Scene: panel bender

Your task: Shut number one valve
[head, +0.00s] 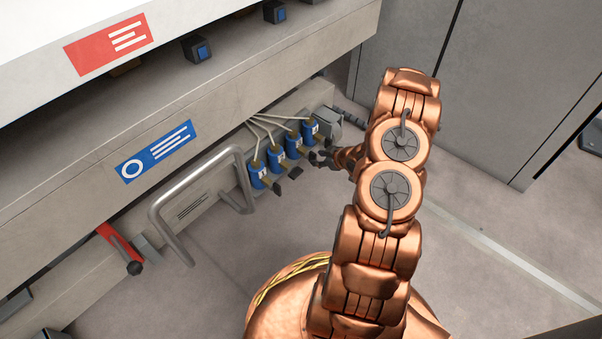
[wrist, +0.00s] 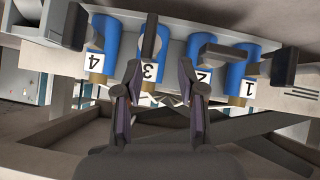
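The number one valve (wrist: 246,75) is a blue body with a brass end and a white label "1", at the right of a row of several blue valves in the wrist view, where the labels appear upside down. Its dark handle (wrist: 278,66) sticks out sideways. In the head view the number one valve (head: 258,175) is at the near left end of the row. My gripper (wrist: 163,84) is open and empty, its fingers apart below valves 3 (wrist: 150,72) and 2 (wrist: 203,76). In the head view my gripper (head: 319,158) is near the row's far right end.
A grey box (head: 327,120) stands beyond valve 4. Pale hoses (head: 262,123) rise from the valves. A bent metal handrail (head: 186,179) projects left of valve 1. A red lever (head: 119,242) sits further left. Open floor (head: 480,190) lies on the right.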

